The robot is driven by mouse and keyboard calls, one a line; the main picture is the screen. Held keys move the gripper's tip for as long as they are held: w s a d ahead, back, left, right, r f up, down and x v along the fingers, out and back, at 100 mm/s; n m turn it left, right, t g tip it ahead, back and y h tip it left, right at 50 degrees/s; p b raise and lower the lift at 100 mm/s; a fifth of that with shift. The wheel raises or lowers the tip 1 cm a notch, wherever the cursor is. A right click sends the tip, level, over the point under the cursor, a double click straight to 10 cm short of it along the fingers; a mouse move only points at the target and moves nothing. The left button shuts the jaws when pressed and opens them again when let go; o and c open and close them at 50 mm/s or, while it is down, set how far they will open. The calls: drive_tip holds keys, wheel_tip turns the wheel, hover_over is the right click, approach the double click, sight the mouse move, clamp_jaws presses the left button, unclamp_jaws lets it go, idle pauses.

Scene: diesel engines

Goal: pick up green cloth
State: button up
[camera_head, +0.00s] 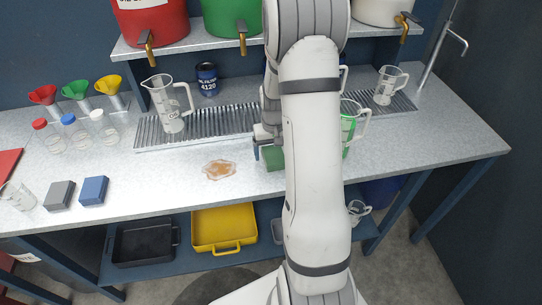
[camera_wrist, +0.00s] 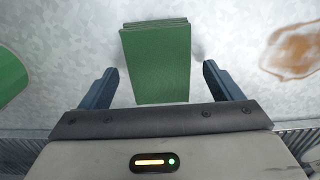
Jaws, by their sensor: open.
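The green cloth (camera_wrist: 158,65) lies folded on the worktop, centred ahead of my gripper in the wrist view. In the head view a small part of the green cloth (camera_head: 272,158) shows beside my arm, which hides the rest. My gripper (camera_wrist: 155,85) is open, with one blue finger on each side of the cloth's near part. Gaps show between the fingers and the cloth. In the head view my gripper (camera_head: 257,150) is partly hidden by my arm.
An amber spill (camera_head: 219,169) lies left of the cloth. A jug with green contents (camera_head: 348,127) stands right of my arm. A clear measuring jug (camera_head: 168,106) stands on the drain grate (camera_head: 150,133).

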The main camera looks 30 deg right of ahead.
sight(273, 153)
drive_tip(key=c, duration=1.1)
drive_tip(key=shift+o, duration=0.2)
drive_tip(key=shift+r, duration=0.1)
wheel_tip(273, 153, up, 10)
drive_tip(key=b, duration=0.1)
